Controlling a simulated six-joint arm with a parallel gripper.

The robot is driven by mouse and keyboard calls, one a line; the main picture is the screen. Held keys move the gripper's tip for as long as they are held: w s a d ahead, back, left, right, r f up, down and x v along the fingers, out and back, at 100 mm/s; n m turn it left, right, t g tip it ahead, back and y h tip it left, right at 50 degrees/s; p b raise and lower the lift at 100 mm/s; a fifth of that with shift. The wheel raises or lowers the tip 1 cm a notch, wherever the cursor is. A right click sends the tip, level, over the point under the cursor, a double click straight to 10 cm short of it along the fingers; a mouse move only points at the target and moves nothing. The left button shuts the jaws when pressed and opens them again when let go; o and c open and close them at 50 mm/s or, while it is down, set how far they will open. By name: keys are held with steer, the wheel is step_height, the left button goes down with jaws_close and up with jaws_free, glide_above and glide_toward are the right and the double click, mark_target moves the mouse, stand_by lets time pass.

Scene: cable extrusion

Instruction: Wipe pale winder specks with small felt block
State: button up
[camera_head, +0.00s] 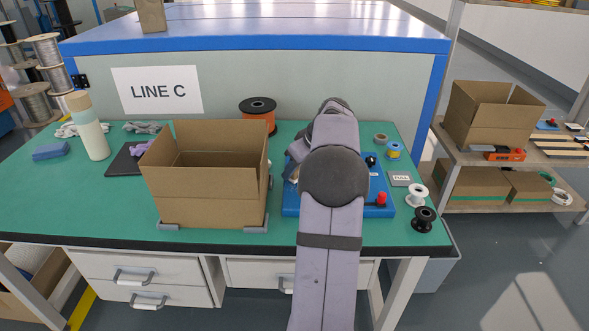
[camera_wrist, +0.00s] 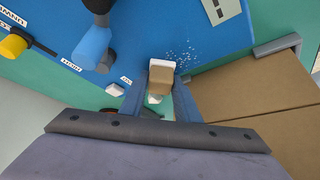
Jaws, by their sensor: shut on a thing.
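The winder (camera_head: 290,205) is a blue-based unit on the green bench, right of the cardboard box, largely covered by my arm. Its blue top (camera_wrist: 215,45) fills the upper wrist view. Pale specks (camera_wrist: 180,52) lie scattered on that surface. My gripper (camera_wrist: 160,90) is shut on the small felt block (camera_wrist: 160,75), which has a tan body and a white face at its far end. The white end is just beside the near edge of the specks. I cannot tell whether it touches the surface. The head view mostly hides my gripper behind the arm.
An open cardboard box (camera_head: 205,205) stands close left of the winder, held by grey corner brackets; its flaps (camera_wrist: 255,95) show in the wrist view. A red knob (camera_head: 381,199) and a blue roller (camera_wrist: 91,48) rise from the winder. Spools (camera_head: 418,194) stand at right.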

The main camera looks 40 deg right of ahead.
mark_target(290, 190)
steer(key=shift+s+a+f+b, duration=0.15)
steer(key=shift+s+a+b, duration=0.95)
steer(key=shift+s+b, duration=0.1)
steer(key=shift+s+a+f+b, duration=0.1)
steer(key=shift+s+a+b, duration=1)
steer(key=shift+b, duration=0.1)
step_height(290, 190, up, 9)
steer(key=p, duration=0.6)
steer(key=shift+f+p, duration=0.15)
steer(key=shift+p, duration=0.25)
steer(key=shift+w, duration=0.1)
